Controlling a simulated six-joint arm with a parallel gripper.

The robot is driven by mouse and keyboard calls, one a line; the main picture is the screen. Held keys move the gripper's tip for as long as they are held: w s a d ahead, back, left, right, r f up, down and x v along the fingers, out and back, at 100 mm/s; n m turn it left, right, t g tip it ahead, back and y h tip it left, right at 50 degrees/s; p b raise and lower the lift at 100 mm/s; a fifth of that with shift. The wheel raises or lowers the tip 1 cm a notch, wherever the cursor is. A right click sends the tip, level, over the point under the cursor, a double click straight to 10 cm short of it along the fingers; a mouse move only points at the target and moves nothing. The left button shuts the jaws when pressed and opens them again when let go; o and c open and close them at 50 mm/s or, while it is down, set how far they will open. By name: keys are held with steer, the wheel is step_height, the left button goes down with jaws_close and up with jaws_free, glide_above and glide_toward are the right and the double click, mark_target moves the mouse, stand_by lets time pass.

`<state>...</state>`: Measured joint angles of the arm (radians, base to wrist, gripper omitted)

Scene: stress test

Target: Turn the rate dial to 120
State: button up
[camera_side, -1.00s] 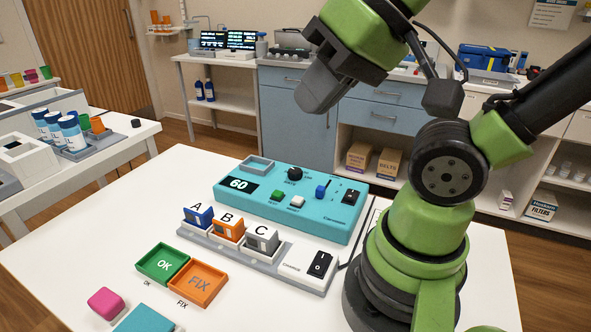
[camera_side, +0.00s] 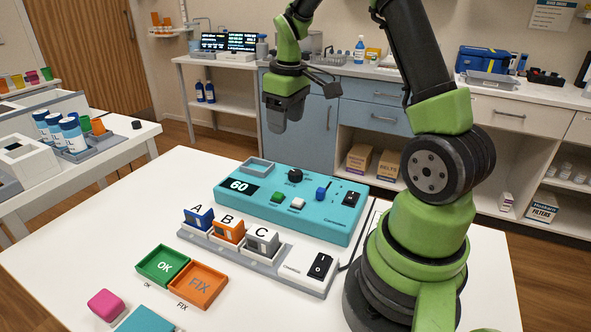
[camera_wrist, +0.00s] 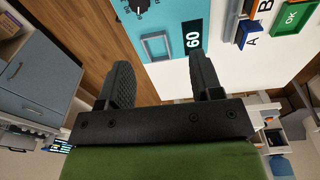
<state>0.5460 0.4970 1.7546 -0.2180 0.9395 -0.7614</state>
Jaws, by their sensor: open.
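The rate dial (camera_side: 295,175) is a black knob on top of the teal control box (camera_side: 335,226), near its back edge. The display (camera_side: 238,187) on the box reads 60. In the wrist view the dial (camera_wrist: 138,4) is partly cut off at the top edge, and the display (camera_wrist: 192,35) shows 60 upside down or sideways. My gripper (camera_side: 281,128) is raised above and behind the box, pointing down, apart from it. In the wrist view its two fingers (camera_wrist: 164,75) are spread apart with nothing between them.
The box also carries a green button (camera_side: 278,196), a white button (camera_side: 298,203), a blue slider knob (camera_side: 321,192) and a black switch (camera_side: 350,199). In front stand A, B, C blocks in a grey rack (camera_side: 262,257), and green OK and orange FIX trays (camera_side: 198,285).

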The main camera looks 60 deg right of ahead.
steer(key=g, duration=0.1)
glide_above(295, 172)
step_height(295, 172, down, 5)
steer(key=shift+n, duration=0.3)
step_height(295, 172, down, 10)
steer(key=shift+r, duration=0.25)
steer(key=c, duration=0.9)
